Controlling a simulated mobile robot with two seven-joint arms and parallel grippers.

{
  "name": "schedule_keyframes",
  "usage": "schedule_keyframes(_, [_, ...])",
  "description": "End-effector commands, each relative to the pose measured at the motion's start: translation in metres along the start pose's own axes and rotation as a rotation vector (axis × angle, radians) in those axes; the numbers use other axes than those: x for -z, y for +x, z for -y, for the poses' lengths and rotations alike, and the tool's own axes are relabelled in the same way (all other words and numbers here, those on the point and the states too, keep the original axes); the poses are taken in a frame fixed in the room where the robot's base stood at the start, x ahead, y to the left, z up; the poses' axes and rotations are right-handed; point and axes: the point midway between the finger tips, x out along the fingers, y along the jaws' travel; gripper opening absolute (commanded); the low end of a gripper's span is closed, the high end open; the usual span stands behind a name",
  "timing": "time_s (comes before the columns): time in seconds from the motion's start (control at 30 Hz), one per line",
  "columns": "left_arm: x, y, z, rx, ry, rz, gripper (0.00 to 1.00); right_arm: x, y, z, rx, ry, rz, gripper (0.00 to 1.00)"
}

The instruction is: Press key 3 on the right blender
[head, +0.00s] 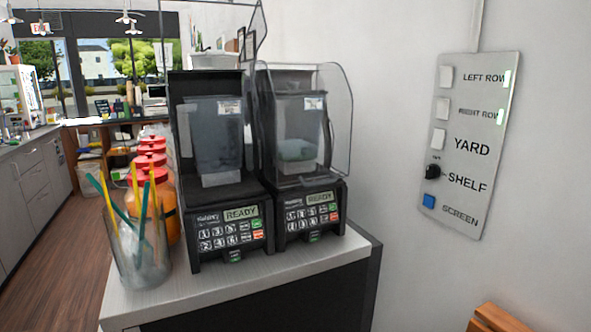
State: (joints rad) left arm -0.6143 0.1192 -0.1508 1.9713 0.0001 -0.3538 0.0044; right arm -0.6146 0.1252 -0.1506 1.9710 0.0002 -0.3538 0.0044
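The right blender (264,160) stands on the counter beside a similar left blender (176,150). Its clear cover (340,110) is around its jar (300,125), and something pale green shows low in the jar. Its front panel (312,213) has a lit display (319,199) reading READY, with rows of small white, green and orange keys below. The key numbers are too small to read surely, so I cannot tell which is key 3. Neither of my grippers is in view, and nothing covers the panel.
A clear cup (140,262) with yellow and green straws and several red-lidded orange jars (165,205) stand left of the blenders. The counter (215,290) is bare in front. A labelled switch panel (470,145) is on the right wall. A wooden item (497,318) is at lower right.

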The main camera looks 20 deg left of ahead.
Motion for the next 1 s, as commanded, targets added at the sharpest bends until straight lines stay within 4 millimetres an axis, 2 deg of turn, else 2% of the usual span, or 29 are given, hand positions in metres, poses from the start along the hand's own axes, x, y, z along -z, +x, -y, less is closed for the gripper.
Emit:
schedule_keyframes(0.03, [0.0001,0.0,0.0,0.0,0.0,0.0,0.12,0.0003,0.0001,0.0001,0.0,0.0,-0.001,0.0])
schedule_keyframes(0.13, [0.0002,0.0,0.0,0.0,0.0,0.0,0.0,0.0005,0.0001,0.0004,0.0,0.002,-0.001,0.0])
schedule_keyframes(1.0, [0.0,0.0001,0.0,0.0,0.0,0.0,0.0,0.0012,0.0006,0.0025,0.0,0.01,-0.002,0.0])
